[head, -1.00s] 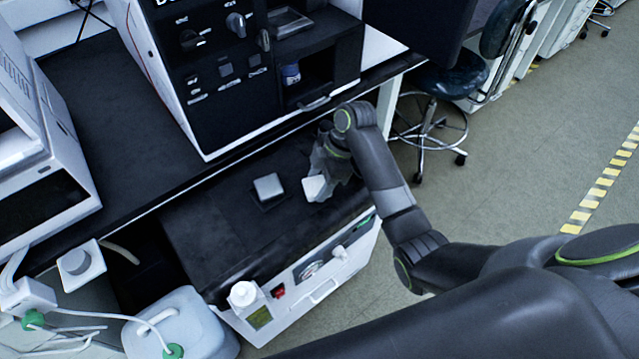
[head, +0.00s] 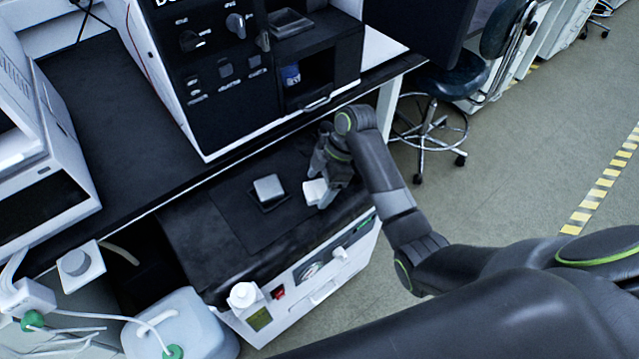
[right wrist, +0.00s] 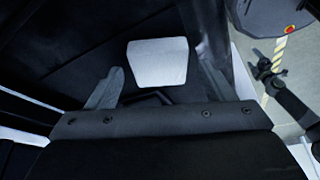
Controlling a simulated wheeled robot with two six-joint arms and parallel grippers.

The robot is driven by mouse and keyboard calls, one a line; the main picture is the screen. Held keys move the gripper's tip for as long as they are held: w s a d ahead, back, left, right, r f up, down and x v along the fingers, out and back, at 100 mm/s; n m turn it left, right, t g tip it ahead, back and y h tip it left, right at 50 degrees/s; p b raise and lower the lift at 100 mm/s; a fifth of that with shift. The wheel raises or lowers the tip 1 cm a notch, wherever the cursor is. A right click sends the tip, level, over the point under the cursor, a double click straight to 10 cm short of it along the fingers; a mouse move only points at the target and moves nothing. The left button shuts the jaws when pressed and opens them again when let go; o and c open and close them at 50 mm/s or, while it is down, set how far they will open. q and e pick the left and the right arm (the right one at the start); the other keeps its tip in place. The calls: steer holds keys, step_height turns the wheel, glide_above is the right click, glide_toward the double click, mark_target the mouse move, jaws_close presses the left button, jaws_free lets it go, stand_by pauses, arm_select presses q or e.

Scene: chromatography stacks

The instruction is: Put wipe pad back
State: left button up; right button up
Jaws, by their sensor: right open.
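A small white pad (head: 314,191), which looks like the wipe pad, is on the black top of the low bench unit, at my right gripper. My right gripper (head: 325,183) is open, pointing down with its fingers around or just beside the pad. In the right wrist view the white pad (right wrist: 158,62) shows between and slightly beyond the two spread fingers (right wrist: 160,85), with dark gaps on both sides. A dark square outline shows just below it. A second light-grey block (head: 268,187) sits on a dark square base to the left. My left gripper is out of view.
A black-fronted instrument (head: 225,70) stands on the bench behind. A jug with tubing (head: 180,325) is at lower left. A stool (head: 445,95) stands at the right. The unit's top left of the blocks is clear.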

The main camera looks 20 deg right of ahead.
steer(key=p+v, duration=0.4)
steer(key=v, duration=0.7)
steer(key=shift+r, duration=0.3)
steer(key=shift+d+f, duration=0.1)
steer(key=shift+d, duration=0.05)
